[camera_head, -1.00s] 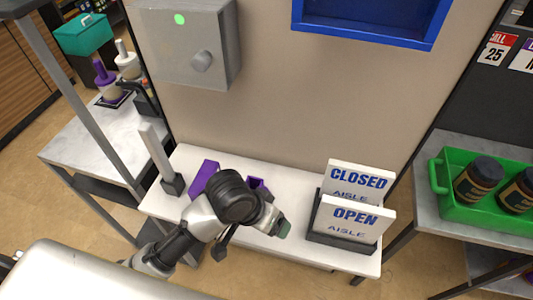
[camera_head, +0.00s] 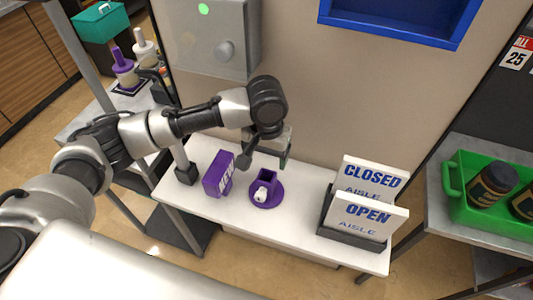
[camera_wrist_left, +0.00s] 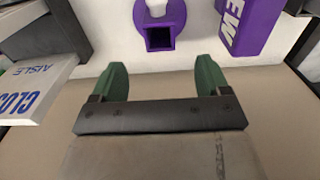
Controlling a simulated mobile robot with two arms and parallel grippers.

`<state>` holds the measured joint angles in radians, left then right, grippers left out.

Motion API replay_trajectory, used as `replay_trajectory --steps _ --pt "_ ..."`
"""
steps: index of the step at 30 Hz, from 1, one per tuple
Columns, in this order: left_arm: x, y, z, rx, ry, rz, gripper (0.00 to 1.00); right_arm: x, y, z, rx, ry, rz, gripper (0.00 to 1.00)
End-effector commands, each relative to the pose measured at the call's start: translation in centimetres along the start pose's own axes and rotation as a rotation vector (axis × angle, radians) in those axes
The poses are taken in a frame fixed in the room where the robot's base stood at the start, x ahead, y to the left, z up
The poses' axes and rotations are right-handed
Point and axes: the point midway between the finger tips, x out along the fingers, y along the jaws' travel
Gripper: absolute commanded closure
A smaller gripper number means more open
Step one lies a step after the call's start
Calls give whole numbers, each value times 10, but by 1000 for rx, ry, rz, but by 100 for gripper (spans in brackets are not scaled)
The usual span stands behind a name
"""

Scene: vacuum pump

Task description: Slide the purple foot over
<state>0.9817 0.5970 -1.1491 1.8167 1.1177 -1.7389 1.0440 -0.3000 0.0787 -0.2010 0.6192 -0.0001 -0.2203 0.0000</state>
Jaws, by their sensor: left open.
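The purple foot (camera_head: 268,203) stands on the white table: a round disc with a square upright socket and a small white part at its front. It shows also at the top of the left wrist view (camera_wrist_left: 160,38), its socket opening facing the gripper side. My left gripper (camera_head: 266,152) is open and empty, its green fingertips behind and above the foot, apart from it. In the left wrist view, the two fingers (camera_wrist_left: 162,80) are spread wide, with the foot ahead of the gap between them. My right gripper is not in view.
A purple NEW block (camera_head: 219,174) stands left of the foot, with a white post in a dark base (camera_head: 186,173) beyond it. CLOSED and OPEN signs (camera_head: 365,208) stand in a dark holder at right. A wall with a grey box (camera_head: 215,40) rises behind the table.

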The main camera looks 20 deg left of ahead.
Motion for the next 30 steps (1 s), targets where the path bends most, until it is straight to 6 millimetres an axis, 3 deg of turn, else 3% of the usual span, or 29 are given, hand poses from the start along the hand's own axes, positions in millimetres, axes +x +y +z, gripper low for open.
replay_trajectory --steps 11,24,30 --pt "6 0 0 1 -1 0 23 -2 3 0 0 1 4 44" --pt "78 0 1 3 -2 -1 23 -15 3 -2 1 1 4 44" --pt "101 1 0 2 0 1 23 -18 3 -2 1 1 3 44"
